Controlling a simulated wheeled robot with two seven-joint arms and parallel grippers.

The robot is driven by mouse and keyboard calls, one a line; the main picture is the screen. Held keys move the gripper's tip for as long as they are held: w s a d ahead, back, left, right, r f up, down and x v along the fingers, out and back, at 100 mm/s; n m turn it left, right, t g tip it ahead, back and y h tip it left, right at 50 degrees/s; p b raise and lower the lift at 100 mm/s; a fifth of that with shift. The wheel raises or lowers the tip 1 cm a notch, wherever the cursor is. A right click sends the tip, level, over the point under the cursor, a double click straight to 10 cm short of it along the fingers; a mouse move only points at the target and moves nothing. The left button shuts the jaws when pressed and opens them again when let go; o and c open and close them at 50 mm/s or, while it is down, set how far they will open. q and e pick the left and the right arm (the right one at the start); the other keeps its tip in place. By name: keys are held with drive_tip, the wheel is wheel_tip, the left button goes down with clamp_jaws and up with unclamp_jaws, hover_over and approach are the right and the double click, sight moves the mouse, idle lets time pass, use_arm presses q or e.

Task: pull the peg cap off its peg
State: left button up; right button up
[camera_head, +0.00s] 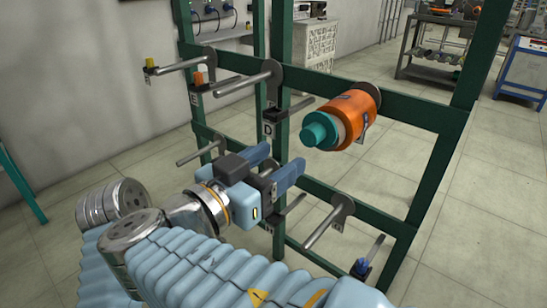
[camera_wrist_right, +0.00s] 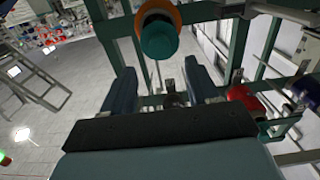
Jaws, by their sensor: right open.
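The teal peg cap (camera_head: 320,131) sits on the near end of a peg that carries an orange bobbin (camera_head: 355,108) on the green rack. The cap also shows end-on in the right wrist view (camera_wrist_right: 158,41), in front of the bobbin's orange rim (camera_wrist_right: 158,12). My right gripper (camera_head: 279,164) is open, with nothing between its blue fingers. It is to the left of and below the cap in the head view, apart from it. In the wrist view the fingertips (camera_wrist_right: 160,70) lie just below the cap in the picture. My left gripper is not in view.
The green rack's upright (camera_head: 273,60) and crossbar (camera_head: 410,108) frame the space. Bare pegs (camera_head: 248,82) and (camera_head: 328,222) stick out left of and below the bobbin. A blue bench (camera_head: 525,72) stands far right. The floor (camera_head: 470,235) at right is clear.

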sight(308, 138)
drive_tip(key=p+x, duration=0.1)
drive_tip(key=x, duration=0.3)
drive_tip(key=shift+w+d+r+p, duration=0.25)
drive_tip(key=shift+p, duration=0.1)
drive_tip(key=shift+w+d+f+b, duration=0.35)
drive_tip(key=shift+w+d+b, duration=0.3)
drive_tip(key=shift+w+b, duration=0.3)
drive_tip(key=shift+b+x, duration=0.45)
drive_tip(key=shift+x, duration=0.4)
drive_tip(key=shift+r, duration=0.2)
drive_tip(key=c, duration=1.1)
drive_tip(key=shift+f+b, duration=0.2)
drive_tip(key=shift+b, duration=0.4)
drive_tip(key=shift+r, duration=0.2)
